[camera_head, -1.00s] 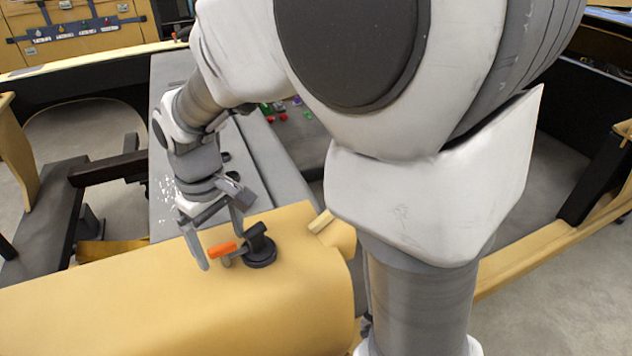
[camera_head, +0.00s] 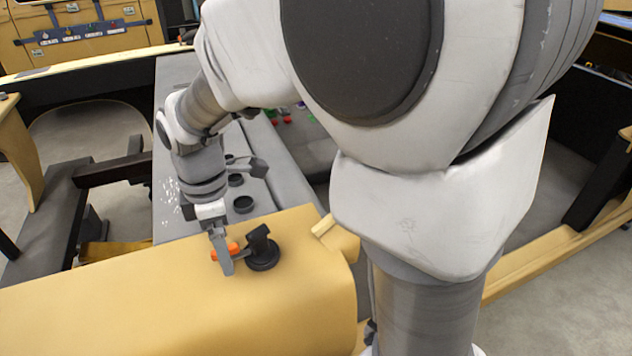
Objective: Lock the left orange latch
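The orange latch handle (camera_head: 233,248) belongs to a dark latch with a round base (camera_head: 263,257) and an upright black block. It stands on the rounded yellow panel (camera_head: 140,300). My gripper (camera_head: 226,268) points down at the handle and is seen edge-on. One grey finger crosses in front of the orange part, which shows on both sides of it. The other finger is hidden, so I cannot tell how far apart they are or whether they touch the handle.
A long grey surface (camera_head: 180,80) runs behind the yellow panel, with dark round parts (camera_head: 243,204) on it. A short yellow piece (camera_head: 338,236) sits right of the latch. My own arm blocks much of the right side. The panel's left part is clear.

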